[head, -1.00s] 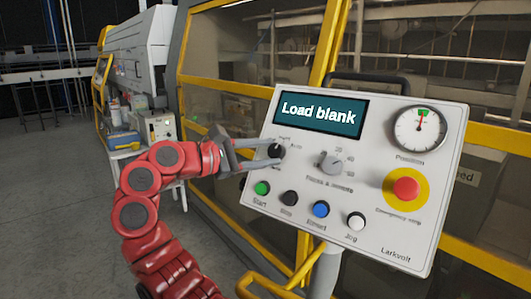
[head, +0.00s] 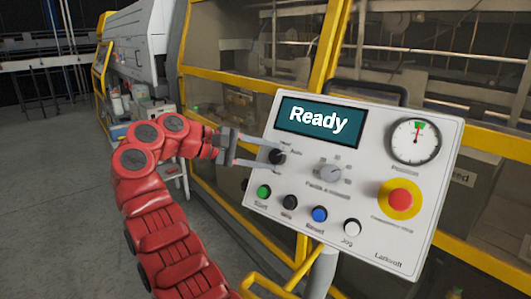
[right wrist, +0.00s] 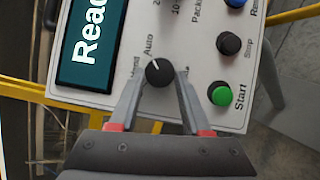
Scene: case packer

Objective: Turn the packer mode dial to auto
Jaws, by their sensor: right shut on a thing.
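The packer mode dial (head: 277,157) is a round black knob at the left of the control panel (head: 259,180), below the screen. In the right wrist view the dial (right wrist: 159,74) has a white mark pointing up and slightly left, towards the printed word Auto. My right gripper (head: 273,157) reaches it from the left, its two fingers closed around the knob. In the right wrist view the right gripper (right wrist: 160,80) has one finger on each side of the dial, hiding part of the labels. The screen (head: 320,121) reads "Ready". My left gripper is not in view.
Close by on the panel are a grey selector knob (head: 330,173), a green Start button (head: 264,191), a black Stop button (head: 290,202), a blue Reset button (head: 319,214) and a white Jog button (head: 352,227). A red emergency stop (head: 399,198) is at the right.

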